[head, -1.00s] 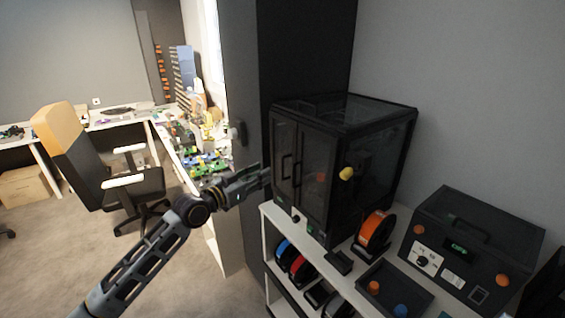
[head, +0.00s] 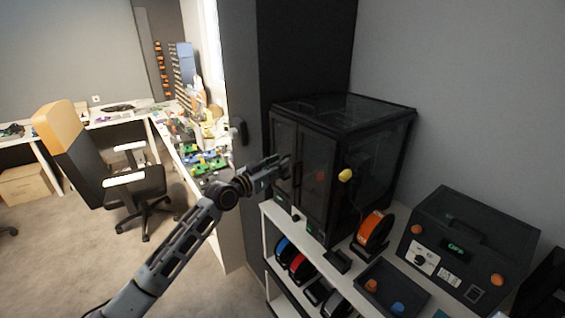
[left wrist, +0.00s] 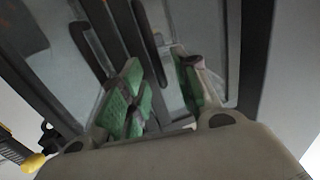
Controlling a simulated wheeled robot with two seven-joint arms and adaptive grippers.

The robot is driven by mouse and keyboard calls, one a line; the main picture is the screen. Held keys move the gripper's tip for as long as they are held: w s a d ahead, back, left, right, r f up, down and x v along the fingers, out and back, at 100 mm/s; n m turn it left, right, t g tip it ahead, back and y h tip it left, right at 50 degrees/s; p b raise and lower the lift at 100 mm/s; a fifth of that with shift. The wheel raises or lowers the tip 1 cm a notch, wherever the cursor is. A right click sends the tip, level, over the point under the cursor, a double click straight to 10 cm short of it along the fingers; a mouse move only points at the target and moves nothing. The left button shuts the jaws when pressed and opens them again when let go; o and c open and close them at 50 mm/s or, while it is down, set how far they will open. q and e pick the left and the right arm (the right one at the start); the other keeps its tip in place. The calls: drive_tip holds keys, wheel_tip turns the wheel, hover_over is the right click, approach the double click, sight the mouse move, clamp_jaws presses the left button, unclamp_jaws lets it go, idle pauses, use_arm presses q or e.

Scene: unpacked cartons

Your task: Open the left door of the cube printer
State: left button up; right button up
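The cube printer (head: 375,150) is a black box with dark glass, standing on a white shelf unit. Its two front doors look shut, and the left door (head: 284,145) carries a dark upright handle. My left gripper (head: 286,162) is at the left door's handle and hides part of it. In the left wrist view, my left gripper (left wrist: 162,92) has its two green-padded fingers apart. A dark handle bar (left wrist: 150,45) runs down into the gap between them; I cannot tell whether they touch it. My right gripper is not in view.
Open floor lies left, with an office chair (head: 140,185).

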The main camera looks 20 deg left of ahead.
use_arm(q)
drive_tip(key=shift+x, duration=1.2)
clamp_jaws()
